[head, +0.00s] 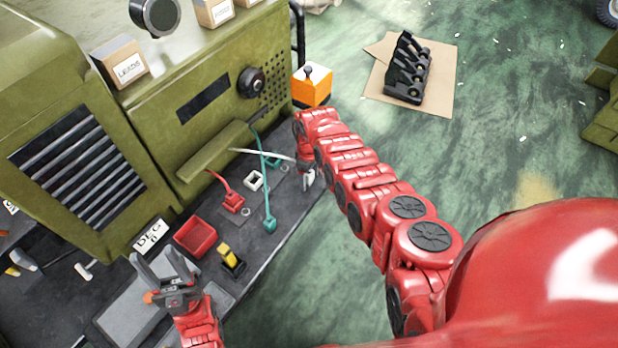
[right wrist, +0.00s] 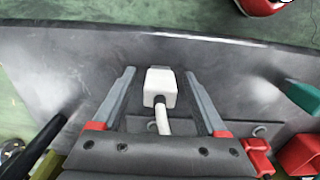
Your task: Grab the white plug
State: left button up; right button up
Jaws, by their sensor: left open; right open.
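The white plug (right wrist: 160,86) lies on the dark bench top in the right wrist view, with its white cable (right wrist: 162,122) running toward the gripper's base. My right gripper (right wrist: 158,73) is open, with one finger on each side of the plug and a visible gap on both sides. In the head view my right gripper (head: 308,178) is at the bench's right edge, where the white cable (head: 262,152) ends; the plug is hard to make out there. My left gripper (head: 168,276) is open and empty above the front left of the bench.
A teal plug (head: 270,224), a red plug (head: 233,203) and a white square socket (head: 253,181) are on the bench. A red tray (head: 195,237) and a yellow-black part (head: 231,259) are nearer. The green cabinet (head: 215,100) stands behind. An orange box (head: 311,88) is beyond the right arm.

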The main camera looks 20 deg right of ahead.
grip_shut()
dwell(0.3)
jog(key=shift+r, duration=0.2)
